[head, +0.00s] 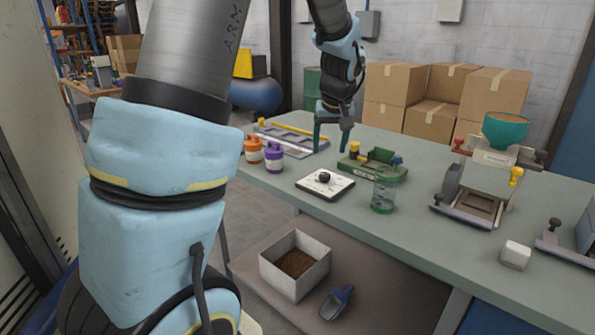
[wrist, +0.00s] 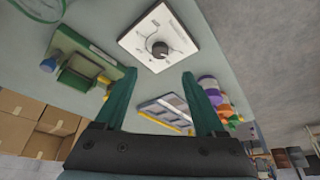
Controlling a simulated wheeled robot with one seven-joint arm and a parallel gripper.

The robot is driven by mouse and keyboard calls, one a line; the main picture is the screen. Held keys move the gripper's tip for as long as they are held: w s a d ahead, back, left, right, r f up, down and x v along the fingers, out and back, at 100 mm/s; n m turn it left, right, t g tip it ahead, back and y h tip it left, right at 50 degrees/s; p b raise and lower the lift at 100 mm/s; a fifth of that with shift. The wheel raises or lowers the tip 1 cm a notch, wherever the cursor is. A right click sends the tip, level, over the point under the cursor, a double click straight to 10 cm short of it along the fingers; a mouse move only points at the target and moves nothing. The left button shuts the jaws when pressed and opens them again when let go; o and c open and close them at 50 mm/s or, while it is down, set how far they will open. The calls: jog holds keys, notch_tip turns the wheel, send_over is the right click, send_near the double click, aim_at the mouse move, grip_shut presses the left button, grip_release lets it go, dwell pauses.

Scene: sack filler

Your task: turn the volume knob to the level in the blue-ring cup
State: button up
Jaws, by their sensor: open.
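The volume knob is a small black dial (head: 324,177) on a square white plate (head: 342,187) with dark scale marks, lying on the bench. In the wrist view the knob (wrist: 160,48) shows from above, beyond my fingertips. My gripper (head: 332,148) is open and empty, with its two green fingers apart behind the plate and touching nothing visible. It also shows in the wrist view (wrist: 159,80). A clear greenish cup (head: 384,194) stands right of the plate.
A green fixture (head: 374,169) with yellow and blue knobs stands behind the cup. Orange and purple jars (head: 274,155) are left of the plate. A filler with a teal funnel (head: 506,131) stands at right. A bin of brown grains (head: 295,264) and blue scoop (head: 337,301) sit below.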

aim_at(325, 174)
jog(key=p+x, duration=0.2)
jog(key=x, duration=0.8)
jog(key=shift+f, duration=0.25)
grip_shut()
